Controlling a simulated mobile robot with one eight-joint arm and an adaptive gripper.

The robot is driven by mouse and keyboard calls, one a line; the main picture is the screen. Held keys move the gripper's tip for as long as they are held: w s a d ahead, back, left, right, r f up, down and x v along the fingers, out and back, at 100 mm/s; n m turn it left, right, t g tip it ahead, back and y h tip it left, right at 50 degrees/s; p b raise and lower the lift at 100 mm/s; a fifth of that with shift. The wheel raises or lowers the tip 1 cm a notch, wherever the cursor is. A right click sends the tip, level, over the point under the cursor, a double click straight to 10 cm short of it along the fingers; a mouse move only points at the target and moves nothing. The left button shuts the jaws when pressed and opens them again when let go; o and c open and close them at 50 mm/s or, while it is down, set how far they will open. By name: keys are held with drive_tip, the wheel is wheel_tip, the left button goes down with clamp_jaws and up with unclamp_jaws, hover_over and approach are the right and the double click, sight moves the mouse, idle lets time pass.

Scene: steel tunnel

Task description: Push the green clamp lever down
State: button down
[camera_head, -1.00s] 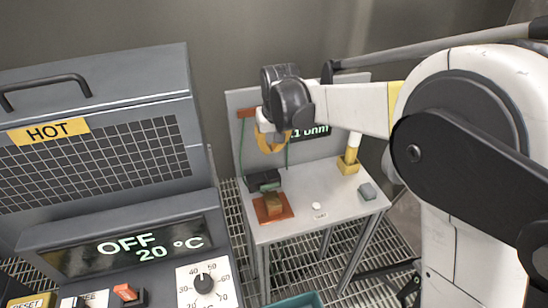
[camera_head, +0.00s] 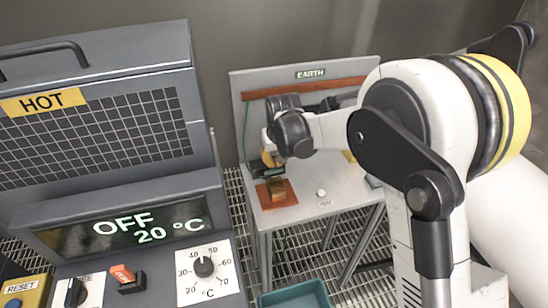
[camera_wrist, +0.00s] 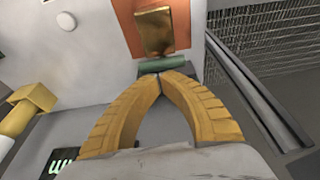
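The green clamp lever (camera_wrist: 162,65) is a short green bar just beyond my fingertips in the wrist view, beside a brass block (camera_wrist: 155,32) on an orange pad. In the head view, a small part of the lever (camera_head: 268,173) shows under my gripper (camera_head: 270,162), and most of the clamp is hidden by it. The yellow fingers of my gripper meet at their tips in the wrist view (camera_wrist: 159,76), with nothing between them. The tips are at the near edge of the lever; I cannot tell whether they touch it.
The bench (camera_head: 330,210) also holds a white button (camera_head: 321,193). A yellow block (camera_wrist: 32,100) shows at left in the wrist view. The grey HOT oven (camera_head: 100,120) stands left of the bench. A teal bin (camera_head: 295,297) is in front of the bench.

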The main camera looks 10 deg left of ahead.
drive_tip(key=shift+s+d+f+b, duration=0.15)
drive_tip(key=shift+s+f+b, duration=0.15)
drive_tip(key=shift+f+b, duration=0.15)
drive_tip(key=shift+s+d+f+b, duration=0.1)
drive_tip(key=shift+s+f+b, duration=0.2)
drive_tip(key=shift+f, duration=0.25)
drive_tip(key=shift+r, duration=0.25)
drive_tip(key=v, duration=1.2)
drive_tip(key=s+d+r+m+t+b, duration=0.1)
drive_tip(key=s+d+r, duration=0.25)
drive_tip(key=d, duration=0.45)
drive_tip(key=s+d+r+m+t+b, duration=0.1)
drive_tip(key=s+d+r, duration=0.1)
drive_tip(key=s+d, duration=0.4)
drive_tip(key=s+d+f+m+t+h+b, duration=0.1)
drive_tip(key=s+d+f, duration=0.4)
drive_tip(key=s+d, duration=0.9)
drive_tip(key=shift+m+t, duration=0.6)
drive_tip(key=shift+m, duration=0.5)
